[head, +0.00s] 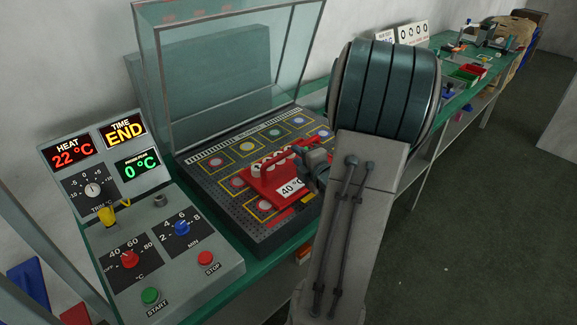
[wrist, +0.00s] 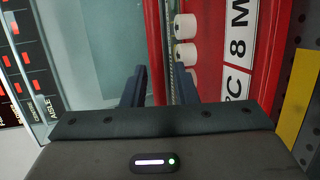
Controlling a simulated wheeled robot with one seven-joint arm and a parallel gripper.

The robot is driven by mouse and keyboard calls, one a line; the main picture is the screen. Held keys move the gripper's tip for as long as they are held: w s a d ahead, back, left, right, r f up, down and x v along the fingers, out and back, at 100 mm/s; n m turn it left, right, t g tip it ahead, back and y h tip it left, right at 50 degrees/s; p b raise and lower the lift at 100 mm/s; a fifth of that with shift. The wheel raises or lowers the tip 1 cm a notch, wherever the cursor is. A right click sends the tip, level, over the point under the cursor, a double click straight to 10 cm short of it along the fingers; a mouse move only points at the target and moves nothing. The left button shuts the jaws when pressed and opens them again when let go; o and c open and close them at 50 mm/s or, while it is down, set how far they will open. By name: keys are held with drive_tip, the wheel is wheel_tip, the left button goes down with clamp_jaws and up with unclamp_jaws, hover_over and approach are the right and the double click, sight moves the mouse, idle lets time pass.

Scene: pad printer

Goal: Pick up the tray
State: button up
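The red tray (head: 262,186) sits on the black perforated bed of the heating unit, under its raised glass lid. It has a white label reading 40 °C, a red bar along its top and white round pieces in it. My gripper (head: 312,160) is at the tray's right end, partly hidden by my arm. In the wrist view the tray (wrist: 213,60) lies to the right, with its label and white pieces (wrist: 186,27). The fingers of my gripper (wrist: 160,88) are apart, with a red bar between them and a visible gap at its right.
The control panel (head: 165,250) stands at left, with readouts, knobs and buttons. The raised glass lid (head: 235,75) is behind the tray. The green bench (head: 480,60) runs to the back right with small bins and tools. The floor (head: 480,220) at right is clear.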

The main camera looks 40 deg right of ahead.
hover_over(289, 165)
drive_tip(key=shift+a+f, duration=0.1)
drive_tip(key=shift+f, duration=0.35)
clamp_jaws()
